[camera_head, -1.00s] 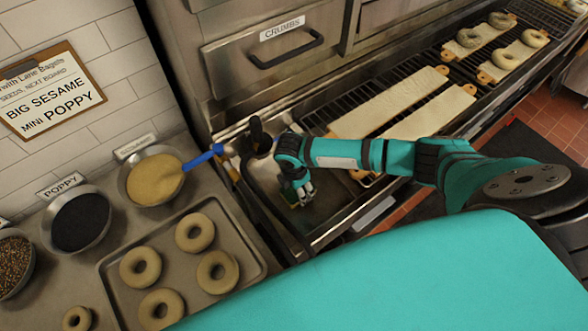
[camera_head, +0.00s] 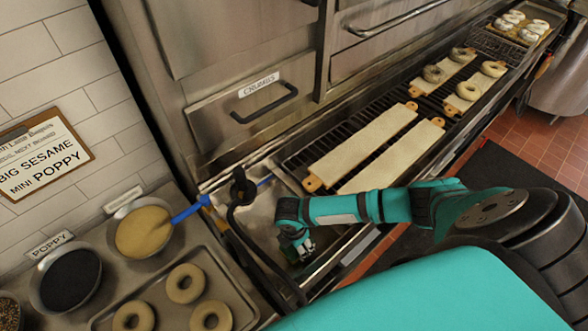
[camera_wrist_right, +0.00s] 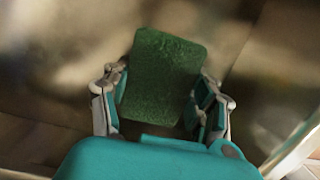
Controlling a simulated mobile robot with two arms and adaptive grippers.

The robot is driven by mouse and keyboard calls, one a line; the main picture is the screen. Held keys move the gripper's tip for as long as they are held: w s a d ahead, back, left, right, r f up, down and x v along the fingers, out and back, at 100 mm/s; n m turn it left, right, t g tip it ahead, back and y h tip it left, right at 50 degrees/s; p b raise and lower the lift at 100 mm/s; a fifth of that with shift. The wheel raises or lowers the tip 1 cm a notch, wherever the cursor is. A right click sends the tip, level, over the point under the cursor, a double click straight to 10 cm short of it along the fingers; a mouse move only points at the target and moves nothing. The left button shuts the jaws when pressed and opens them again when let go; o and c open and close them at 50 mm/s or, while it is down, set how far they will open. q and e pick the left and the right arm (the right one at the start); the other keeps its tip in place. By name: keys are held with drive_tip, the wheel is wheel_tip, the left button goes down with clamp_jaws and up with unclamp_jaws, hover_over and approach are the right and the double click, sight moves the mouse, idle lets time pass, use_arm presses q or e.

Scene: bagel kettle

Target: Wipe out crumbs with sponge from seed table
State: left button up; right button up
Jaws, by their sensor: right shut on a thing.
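My right gripper (camera_head: 299,247) is low over a steel basin-like surface (camera_head: 262,212) beside the rack. In the right wrist view my gripper (camera_wrist_right: 162,108) is shut on a green sponge (camera_wrist_right: 165,68), with a finger on each side. The sponge's broad green face shows over blurred brownish metal. In the head view the sponge is mostly hidden by the gripper. The seed counter at lower left holds a tan seed bowl (camera_head: 143,232) and a black poppy bowl (camera_head: 70,278). No crumbs can be made out. My left gripper is out of view.
A bagel tray (camera_head: 240,300) lies beside the bowls. A blue handle (camera_head: 186,214) sticks out of the tan bowl. A black hose-like thing (camera_head: 240,190) stands by the basin. Pale boards (camera_head: 365,143) lie on the rack. A drawer labelled CRUMBS (camera_head: 262,105) is shut.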

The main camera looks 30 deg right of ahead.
sight(308, 256)
drive_tip(key=shift+s+d+p, duration=0.1)
drive_tip(key=shift+s+p, duration=0.45)
drive_tip(key=shift+s, duration=0.35)
drive_tip(key=shift+s+d+p, duration=0.2)
drive_tip(key=shift+s+p, duration=0.15)
drive_tip(key=shift+s, duration=0.85)
drive_tip(key=shift+w, duration=0.1)
drive_tip(key=shift+w+f, duration=0.1)
